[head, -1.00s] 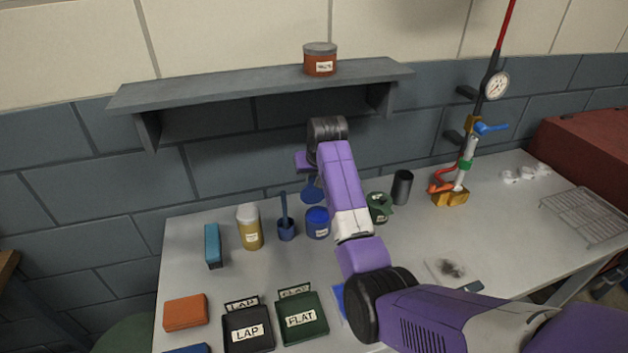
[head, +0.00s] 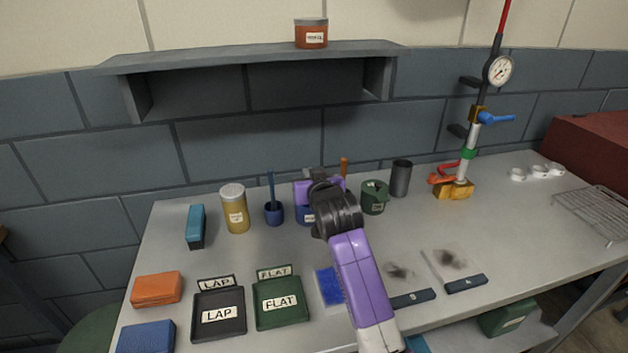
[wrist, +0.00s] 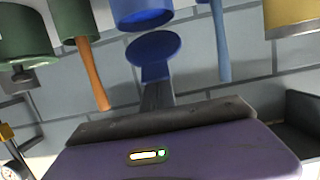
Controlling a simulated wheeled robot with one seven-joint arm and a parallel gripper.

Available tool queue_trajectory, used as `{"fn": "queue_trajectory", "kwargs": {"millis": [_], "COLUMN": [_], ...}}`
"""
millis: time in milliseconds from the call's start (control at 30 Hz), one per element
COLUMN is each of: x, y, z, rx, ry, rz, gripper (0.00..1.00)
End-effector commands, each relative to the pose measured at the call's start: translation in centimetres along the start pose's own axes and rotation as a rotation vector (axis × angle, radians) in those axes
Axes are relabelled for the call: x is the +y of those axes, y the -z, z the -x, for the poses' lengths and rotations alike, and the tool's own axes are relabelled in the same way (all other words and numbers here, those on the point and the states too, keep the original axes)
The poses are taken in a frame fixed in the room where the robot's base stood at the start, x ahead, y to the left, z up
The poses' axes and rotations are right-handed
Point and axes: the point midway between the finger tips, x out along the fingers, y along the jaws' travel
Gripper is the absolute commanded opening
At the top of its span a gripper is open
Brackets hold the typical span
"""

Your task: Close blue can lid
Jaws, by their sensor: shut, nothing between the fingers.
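The blue can (head: 304,216) stands on the bench, mostly hidden behind my arm in the head view. In the wrist view, where the scene looks upside down, the can (wrist: 140,14) is at the top edge. The round blue lid (wrist: 153,46) shows just beyond its rim, raised rather than lying flat over it. My gripper (wrist: 157,85) is shut and empty, its narrow grey tip pointing towards the lid. The tip overlaps the lid's narrow lower part in the picture; I cannot tell whether they touch. In the head view my arm hides the fingertips and the lid.
A blue cup (head: 274,213) with a blue-handled tool stands left of the can, beside a yellow jar (head: 235,212). A green can (head: 374,200) and a dark cup (head: 401,180) stand to the right. A shelf (head: 200,63) hangs on the wall above.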

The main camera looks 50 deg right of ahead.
Motion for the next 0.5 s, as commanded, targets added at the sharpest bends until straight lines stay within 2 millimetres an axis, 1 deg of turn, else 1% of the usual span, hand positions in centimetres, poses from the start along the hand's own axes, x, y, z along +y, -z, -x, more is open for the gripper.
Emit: {"fn": "queue_trajectory", "kwargs": {"millis": [33, 167, 200, 500], "x": [-0.3, -0.6, -0.6, -0.5], "y": [-1.7, -2.4, -2.2, -3.6], "z": [0.2, 1.1, 1.3, 2.3], "rx": [0.042, 0.160, 0.157, 0.150], "ry": [0.003, 0.004, 0.003, 0.001], "rz": [0.002, 0.002, -0.001, 0.000], "gripper": [0.00, 0.00, 0.00, 0.00]}}
